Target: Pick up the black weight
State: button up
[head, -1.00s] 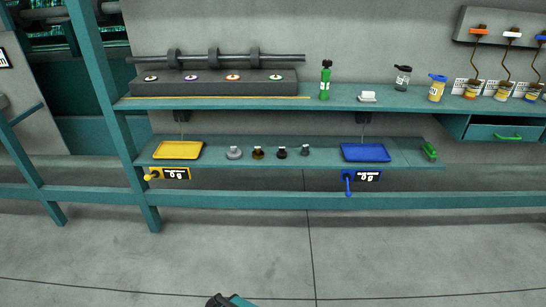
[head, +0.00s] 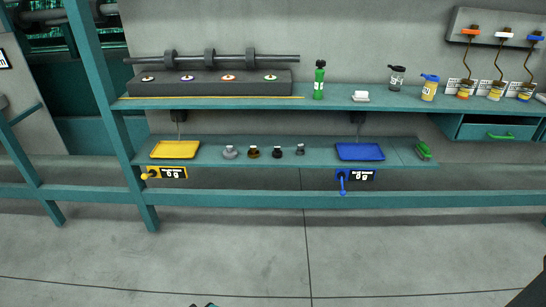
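Several small weights stand in a row on the lower teal shelf (head: 400,156), between two trays. The black weight (head: 277,152) is the third from the left. A brown weight (head: 253,152) stands to its left, and a light grey weight (head: 230,152) stands further left. A smaller dark grey weight (head: 300,149) stands to its right. The weights look upright and apart from each other. My gripper cannot be made out; only a sliver of teal and black at the bottom edge and a dark shape in the lower right corner show, likely parts of my arm.
A yellow tray (head: 175,150) and a blue tray (head: 360,152) flank the weights, with displays below them. A green brush-like object (head: 424,151) lies at the right. The upper shelf (head: 340,103) overhangs, holding a green bottle (head: 319,80) and jars. The floor in front is clear.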

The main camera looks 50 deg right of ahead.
aim_at(278, 152)
jog(key=z, duration=0.05)
jog(key=i, duration=1)
jog(key=u, duration=0.05)
